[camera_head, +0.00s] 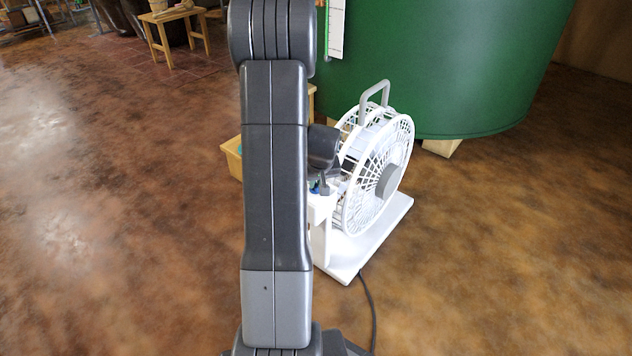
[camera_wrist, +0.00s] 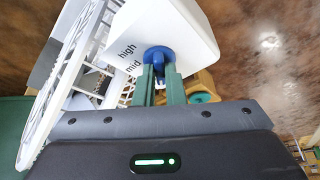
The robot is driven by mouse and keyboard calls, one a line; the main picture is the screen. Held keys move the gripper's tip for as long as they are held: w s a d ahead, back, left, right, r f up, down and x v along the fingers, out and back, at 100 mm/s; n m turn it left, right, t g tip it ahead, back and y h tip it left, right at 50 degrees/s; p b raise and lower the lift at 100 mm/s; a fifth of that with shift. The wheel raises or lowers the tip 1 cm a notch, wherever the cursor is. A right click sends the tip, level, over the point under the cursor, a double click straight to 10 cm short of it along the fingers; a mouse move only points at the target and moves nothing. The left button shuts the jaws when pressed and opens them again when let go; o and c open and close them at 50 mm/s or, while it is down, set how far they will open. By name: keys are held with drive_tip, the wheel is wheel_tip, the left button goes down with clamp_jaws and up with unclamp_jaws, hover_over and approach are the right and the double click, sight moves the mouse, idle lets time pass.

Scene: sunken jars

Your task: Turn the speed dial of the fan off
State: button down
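The white fan (camera_head: 372,170) stands on its white base on the floor, right of my arm in the head view. Its white control box (camera_wrist: 185,28) shows in the wrist view with the printed words "high" and "mid". The blue speed dial (camera_wrist: 158,54) is on the face of this box. My gripper (camera_wrist: 160,72) has its two green fingers on either side of the dial's narrow grip, closed against it. In the head view the fingers are small and partly hidden by my arm. Any off mark is hidden or out of view.
A large green tank (camera_head: 440,60) stands close behind the fan. A yellow wooden crate (camera_head: 234,158) is partly hidden behind my arm. A dark cable (camera_head: 370,305) runs over the floor from the fan. Open floor lies left and right.

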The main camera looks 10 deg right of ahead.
drive_tip(key=shift+f+b, duration=0.15)
drive_tip(key=shift+b, duration=0.25)
drive_tip(key=shift+n+b, duration=0.3)
drive_tip(key=shift+n, duration=0.1)
drive_tip(key=shift+n+y+b, duration=0.3)
drive_tip(key=c, duration=1.5)
unclamp_jaws()
drive_tip(key=shift+r, duration=0.2)
drive_tip(key=p+v, duration=0.5)
drive_tip(key=v, duration=0.8)
drive_tip(key=shift+s+r, duration=0.15)
drive_tip(key=shift+r, duration=0.25)
